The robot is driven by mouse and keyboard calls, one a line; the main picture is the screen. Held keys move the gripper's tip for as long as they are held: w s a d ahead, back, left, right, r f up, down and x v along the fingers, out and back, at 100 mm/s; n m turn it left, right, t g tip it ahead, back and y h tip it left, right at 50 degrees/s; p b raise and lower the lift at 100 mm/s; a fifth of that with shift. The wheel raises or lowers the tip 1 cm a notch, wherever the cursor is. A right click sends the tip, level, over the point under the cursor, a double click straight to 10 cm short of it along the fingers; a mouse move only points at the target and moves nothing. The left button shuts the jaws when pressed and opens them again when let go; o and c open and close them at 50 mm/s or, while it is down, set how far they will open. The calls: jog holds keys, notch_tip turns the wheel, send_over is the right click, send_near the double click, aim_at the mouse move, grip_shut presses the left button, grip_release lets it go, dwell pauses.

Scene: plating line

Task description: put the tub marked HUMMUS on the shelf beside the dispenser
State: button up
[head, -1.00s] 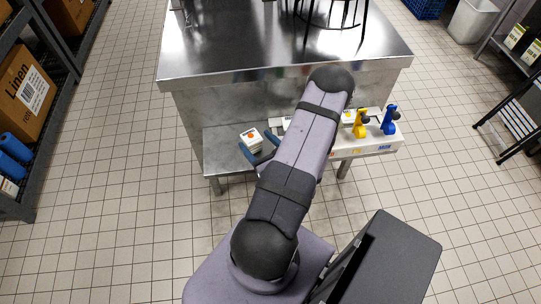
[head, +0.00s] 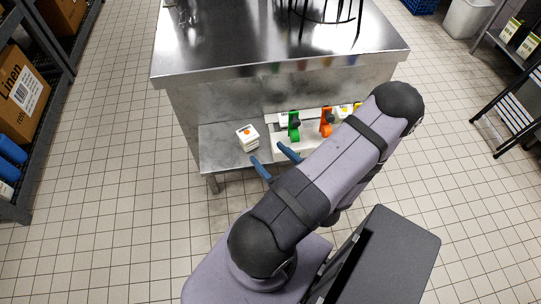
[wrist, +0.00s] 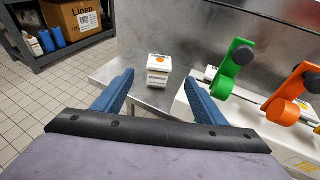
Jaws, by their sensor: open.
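The white tub (head: 249,142) with an orange dot on its lid stands upright on the low steel shelf (head: 218,150), left of the dispenser. In the wrist view the tub's (wrist: 158,78) front label appears to read HUMMUS. The dispenser (wrist: 240,108) is a white unit with green and orange levers facing me. My gripper (head: 275,162) is open and empty, in front of the tub and apart from it. In the wrist view the tub shows beyond and between the two blue fingertips (wrist: 160,84). My arm hides the dispenser's right part in the head view.
A steel worktop (head: 240,50) overhangs the shelf, with a dark wire stand (head: 325,12) on it. A rack with a Linen box (head: 28,90) and blue rolls stands at the left. Bare shelf lies left of the tub.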

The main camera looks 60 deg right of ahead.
jog(key=w+a+r+n+g+y, duration=0.1)
jog(key=w+a+r+n+y, duration=0.25)
jog(key=a+n+y, duration=0.35)
jog(key=w+a+r+n+y, duration=0.2)
jog(key=w+a+n+y, duration=0.3)
jog(key=a, duration=0.4)
jog(key=s+a+n+g, duration=0.8)
jog(key=a+n+g, duration=0.5)
jog(key=n, duration=0.7)
jog(key=w+r+n+h, duration=0.1)
jog(key=n+h, duration=0.1)
jog(key=w+d+r+n+h, duration=0.1)
jog(key=n+h, duration=0.1)
jog(key=n, duration=0.1)
jog(key=w+d+r+n+h, duration=0.1)
jog(key=w+n+h, duration=0.1)
jog(key=n, duration=0.1)
jog(key=shift+w+r+t, duration=0.1)
jog(key=shift+r+t, duration=0.15)
jog(key=shift+t, duration=0.05)
jog(key=shift+r, duration=0.1)
